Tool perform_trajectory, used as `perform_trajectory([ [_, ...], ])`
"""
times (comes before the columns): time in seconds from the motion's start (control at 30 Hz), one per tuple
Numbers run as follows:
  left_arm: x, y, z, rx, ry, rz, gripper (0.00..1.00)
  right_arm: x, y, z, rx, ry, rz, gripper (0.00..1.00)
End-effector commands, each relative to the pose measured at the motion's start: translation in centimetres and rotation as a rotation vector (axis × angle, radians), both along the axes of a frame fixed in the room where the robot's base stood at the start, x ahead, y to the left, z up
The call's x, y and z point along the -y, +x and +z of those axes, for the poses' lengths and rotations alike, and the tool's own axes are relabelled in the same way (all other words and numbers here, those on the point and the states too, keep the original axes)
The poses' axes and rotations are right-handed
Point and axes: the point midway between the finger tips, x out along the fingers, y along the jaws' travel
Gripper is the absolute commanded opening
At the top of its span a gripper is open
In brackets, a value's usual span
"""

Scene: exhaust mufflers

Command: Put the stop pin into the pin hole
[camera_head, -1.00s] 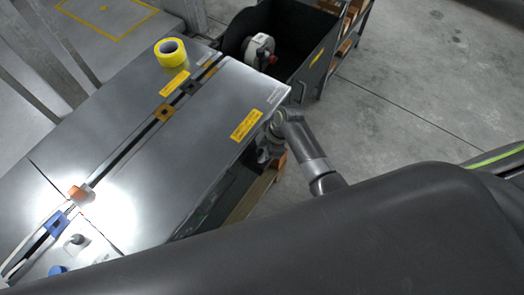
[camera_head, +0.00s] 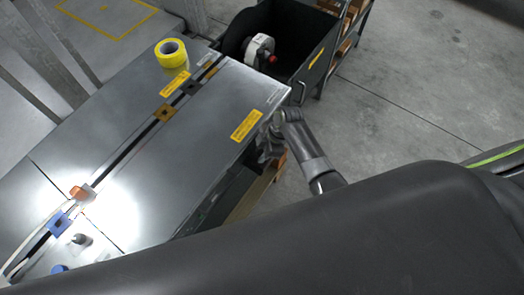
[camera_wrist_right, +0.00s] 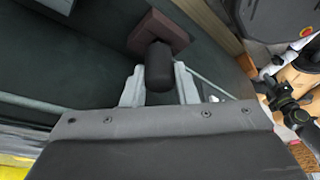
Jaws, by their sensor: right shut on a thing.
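My right gripper (camera_wrist_right: 160,85) is shut on a dark rounded cylinder (camera_wrist_right: 159,68), likely the stop pin. The cylinder stands in front of a brown square block (camera_wrist_right: 158,30), and I cannot tell whether they are one piece. In the head view my right gripper (camera_head: 268,150) is small and dark, beside the right edge of the grey metal table (camera_head: 190,150). The pin is not clear there. I cannot tell which has the pin hole. My left gripper is not in view.
A yellow tape roll (camera_head: 171,53) stands at the table's far end. A black bin (camera_head: 300,42) holding a white roll (camera_head: 258,50) is beyond it. An orange piece (camera_head: 78,191) sits on the slot under bright glare. Open concrete floor lies to the right.

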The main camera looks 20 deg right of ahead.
Motion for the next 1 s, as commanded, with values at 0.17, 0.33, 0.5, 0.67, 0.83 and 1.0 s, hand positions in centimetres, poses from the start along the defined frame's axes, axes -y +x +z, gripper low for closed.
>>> perform_trajectory([
  [0.17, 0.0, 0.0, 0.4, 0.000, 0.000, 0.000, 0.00, 0.0, 0.0, 0.1, 0.000, 0.000, 0.001, 0.06],
  [0.33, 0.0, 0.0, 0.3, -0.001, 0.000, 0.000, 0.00, 0.0, 0.0, 0.0, 0.000, 0.000, 0.001, 0.06],
  [0.5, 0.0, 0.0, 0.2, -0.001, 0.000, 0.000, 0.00, 0.0, 0.0, 0.0, 0.000, 0.000, 0.000, 0.06],
  [0.67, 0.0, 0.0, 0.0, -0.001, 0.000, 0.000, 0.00, 0.0, 0.0, -0.3, 0.000, 0.000, 0.000, 0.06],
  [0.83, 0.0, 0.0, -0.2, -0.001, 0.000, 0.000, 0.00, 0.0, 0.0, -0.7, 0.000, 0.000, 0.000, 0.06],
  [1.0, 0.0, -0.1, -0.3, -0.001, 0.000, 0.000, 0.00, 0.0, 0.0, -0.8, 0.000, 0.000, 0.001, 0.31],
])
